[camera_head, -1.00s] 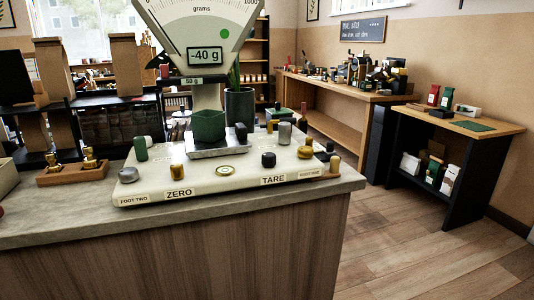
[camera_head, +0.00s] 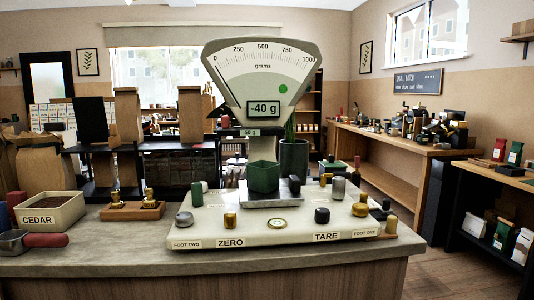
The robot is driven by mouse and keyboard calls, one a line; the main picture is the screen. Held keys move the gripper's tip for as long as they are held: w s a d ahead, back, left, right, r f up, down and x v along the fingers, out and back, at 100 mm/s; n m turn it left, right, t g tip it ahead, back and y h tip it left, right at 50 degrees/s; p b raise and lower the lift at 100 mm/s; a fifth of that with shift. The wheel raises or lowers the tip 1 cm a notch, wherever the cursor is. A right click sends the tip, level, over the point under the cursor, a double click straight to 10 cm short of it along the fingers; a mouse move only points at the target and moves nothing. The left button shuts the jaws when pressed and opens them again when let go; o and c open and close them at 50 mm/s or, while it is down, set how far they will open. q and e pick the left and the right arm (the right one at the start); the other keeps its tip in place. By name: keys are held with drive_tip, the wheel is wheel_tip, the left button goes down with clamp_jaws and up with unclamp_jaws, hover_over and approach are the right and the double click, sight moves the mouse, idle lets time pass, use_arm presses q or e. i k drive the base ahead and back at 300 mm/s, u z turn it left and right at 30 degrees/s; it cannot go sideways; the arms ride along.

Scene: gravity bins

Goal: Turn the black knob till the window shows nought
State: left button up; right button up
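A pale scale stands on the counter. Its window (camera_head: 263,109) reads -40 g, under a fan-shaped gram dial (camera_head: 262,68). A black knob (camera_head: 322,215) sits on the base (camera_head: 285,235), just above the TARE label (camera_head: 326,237). A brass knob (camera_head: 230,220) stands above the ZERO label (camera_head: 230,242). A green square cup (camera_head: 263,177) stands on the metal pan (camera_head: 270,200), with a small dark piece (camera_head: 294,184) beside it. Neither of my grippers is in view.
Several other knobs and pegs stand on the base, including a grey one (camera_head: 184,219) at left and a brass one (camera_head: 360,209) at right. A CEDAR box (camera_head: 50,213) and a red-handled scoop (camera_head: 40,240) lie at the counter's left. Bare counter (camera_head: 120,245) lies in front.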

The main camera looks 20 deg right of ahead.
sight(322, 215)
drive_tip(key=k, duration=0.5)
drive_tip(key=z, duration=1.7)
drive_tip(key=i, duration=1.35)
drive_tip(key=u, duration=1.5)
